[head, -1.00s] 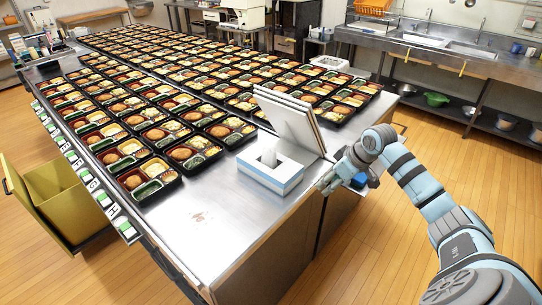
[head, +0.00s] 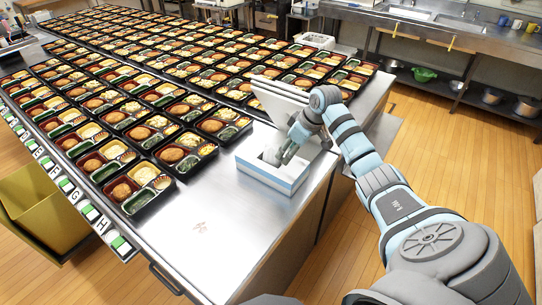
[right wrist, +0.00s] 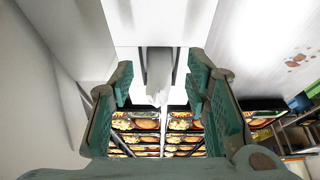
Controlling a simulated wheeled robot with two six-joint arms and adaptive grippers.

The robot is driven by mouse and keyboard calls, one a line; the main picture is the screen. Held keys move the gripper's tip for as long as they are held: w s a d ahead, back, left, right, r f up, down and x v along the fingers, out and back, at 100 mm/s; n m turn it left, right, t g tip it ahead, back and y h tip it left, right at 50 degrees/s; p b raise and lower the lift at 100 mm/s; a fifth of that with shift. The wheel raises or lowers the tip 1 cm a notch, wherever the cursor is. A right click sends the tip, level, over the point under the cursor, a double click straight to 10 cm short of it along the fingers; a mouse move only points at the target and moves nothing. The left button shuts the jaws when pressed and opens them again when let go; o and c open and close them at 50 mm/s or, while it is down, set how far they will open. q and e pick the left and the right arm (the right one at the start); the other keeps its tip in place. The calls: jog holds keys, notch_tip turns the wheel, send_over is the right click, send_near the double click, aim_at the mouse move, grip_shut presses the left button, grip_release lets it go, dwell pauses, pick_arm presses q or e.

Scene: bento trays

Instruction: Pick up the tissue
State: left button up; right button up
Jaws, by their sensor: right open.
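A white and light-blue tissue box (head: 262,176) sits on the steel counter near its front right corner. My right gripper (head: 280,158) is over the top of the box in the head view. In the right wrist view the white tissue (right wrist: 159,78) sticks out of the box's slot, and the box top (right wrist: 128,22) is at the upper middle. The right gripper's green fingers (right wrist: 160,95) are open, one on each side of the tissue, with a gap on both sides. The gripper partly hides the tissue in the head view. My left gripper is not in view.
Rows of filled bento trays (head: 165,100) cover most of the counter (head: 225,225). A tilted pale panel (head: 283,103) stands just behind the box. The counter's front is mostly clear. A yellow bin (head: 45,207) is at the left, and a sink bench (head: 470,40) is behind.

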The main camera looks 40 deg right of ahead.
aim_at(273, 147)
jog(key=w, duration=0.2)
jog(key=w+a, duration=0.1)
jog(key=w, duration=0.2)
jog(key=shift+w+a+f, duration=0.25)
jog(key=shift+w, duration=0.05)
jog(key=b+x, duration=0.1)
jog(key=x, duration=0.2)
jog(key=shift+s, duration=0.1)
jog(key=c, duration=0.8)
